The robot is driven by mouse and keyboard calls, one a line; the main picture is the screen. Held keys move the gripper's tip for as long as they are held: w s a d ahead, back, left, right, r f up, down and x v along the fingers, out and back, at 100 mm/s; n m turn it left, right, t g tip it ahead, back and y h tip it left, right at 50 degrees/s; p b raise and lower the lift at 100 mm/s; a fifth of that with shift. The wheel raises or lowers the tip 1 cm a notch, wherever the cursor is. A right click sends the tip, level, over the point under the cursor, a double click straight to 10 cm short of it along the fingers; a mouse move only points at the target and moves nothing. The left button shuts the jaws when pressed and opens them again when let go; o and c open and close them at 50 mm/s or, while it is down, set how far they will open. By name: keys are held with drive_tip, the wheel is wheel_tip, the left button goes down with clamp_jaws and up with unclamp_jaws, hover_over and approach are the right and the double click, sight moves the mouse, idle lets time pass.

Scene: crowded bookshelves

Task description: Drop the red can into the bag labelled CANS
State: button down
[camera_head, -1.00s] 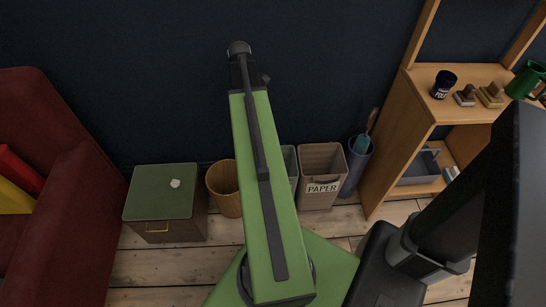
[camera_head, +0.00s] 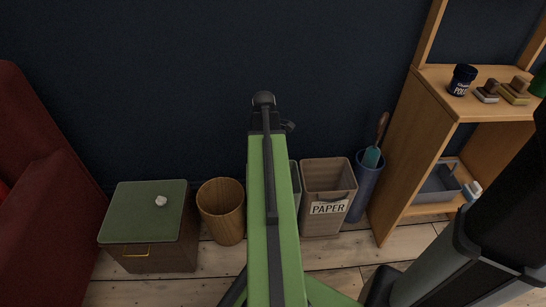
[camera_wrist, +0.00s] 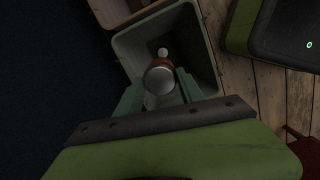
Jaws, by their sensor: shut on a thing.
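In the wrist view, my gripper (camera_wrist: 160,88) is shut on the red can (camera_wrist: 160,64). The can's round silver end faces the camera, and only a little of its red side shows. The can is over the open mouth of a grey-green bin (camera_wrist: 204,62), apart from its walls as far as I can tell. In the head view, a strip of this bin (camera_head: 295,183) shows beside my green arm, left of the PAPER bin. No CANS label is readable. My arm hides the gripper and can there.
The PAPER bin (camera_head: 328,185) stands right of the grey-green bin, a wooden basket (camera_head: 222,205) left. A small pale thing (camera_wrist: 163,51) shows inside the grey-green bin. A green-topped chest (camera_head: 150,207), a blue umbrella stand (camera_head: 364,185) and a wooden shelf (camera_head: 405,150) stand nearby.

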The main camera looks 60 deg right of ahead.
wheel_tip(320, 180, down, 3)
drive_tip(key=shift+f+b, duration=0.15)
drive_tip(key=shift+b, duration=0.9)
drive_tip(key=c, duration=0.6)
unclamp_jaws()
drive_tip(key=shift+c, duration=0.2)
wheel_tip(320, 180, up, 18)
drive_tip(key=w+p, duration=0.2)
drive_tip(key=p, duration=1.5)
drive_tip(key=shift+a+f, duration=0.25)
drive_tip(key=shift+a, duration=0.15)
